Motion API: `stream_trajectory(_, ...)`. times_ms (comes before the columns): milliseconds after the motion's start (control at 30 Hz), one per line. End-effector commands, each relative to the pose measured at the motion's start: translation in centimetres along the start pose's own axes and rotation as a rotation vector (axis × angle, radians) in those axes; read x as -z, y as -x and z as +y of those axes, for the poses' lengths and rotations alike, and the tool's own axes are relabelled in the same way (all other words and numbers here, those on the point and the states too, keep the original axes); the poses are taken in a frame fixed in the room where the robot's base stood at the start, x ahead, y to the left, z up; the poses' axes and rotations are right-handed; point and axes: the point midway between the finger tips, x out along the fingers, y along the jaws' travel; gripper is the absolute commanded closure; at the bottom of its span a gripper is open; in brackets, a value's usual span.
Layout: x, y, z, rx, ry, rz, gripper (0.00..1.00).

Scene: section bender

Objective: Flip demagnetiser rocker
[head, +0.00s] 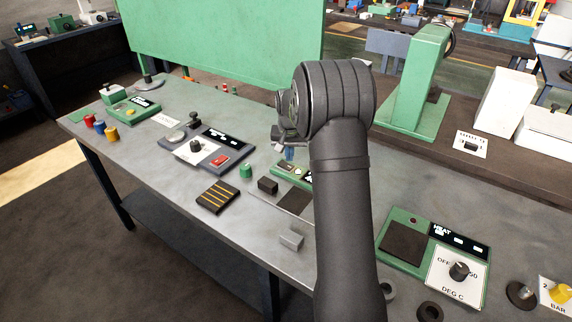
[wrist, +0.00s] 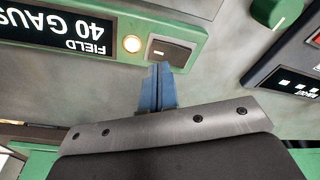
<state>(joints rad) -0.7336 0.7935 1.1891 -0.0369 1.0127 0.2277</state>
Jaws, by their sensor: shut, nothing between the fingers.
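The demagnetiser is a green unit (wrist: 205,40) with a black display reading "FIELD 40 GAUS…", upside down in the wrist view. Beside the display are a lit round lamp (wrist: 132,43) and a dark rocker (wrist: 172,53) in a pale frame. My gripper (wrist: 157,70) has its blue fingers shut and empty, with the tips at the rocker's near edge; I cannot tell whether they touch it. In the head view, my gripper (head: 289,154) points down over the green unit (head: 281,170), and my arm hides the unit's right part.
A green knob (wrist: 277,10) and a dark panel (wrist: 290,75) lie to the right in the wrist view. In the head view, a dark block (head: 268,185), a striped black pad (head: 217,196) and a grey block (head: 291,239) sit nearby on the grey bench (head: 160,205).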

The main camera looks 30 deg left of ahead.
Motion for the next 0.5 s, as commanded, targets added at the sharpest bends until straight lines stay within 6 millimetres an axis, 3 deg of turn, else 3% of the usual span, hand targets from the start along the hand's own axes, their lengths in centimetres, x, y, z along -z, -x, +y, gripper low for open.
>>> stream_trajectory(500,0.6,4.0,0.0,0.000,0.000,0.001,1.00)
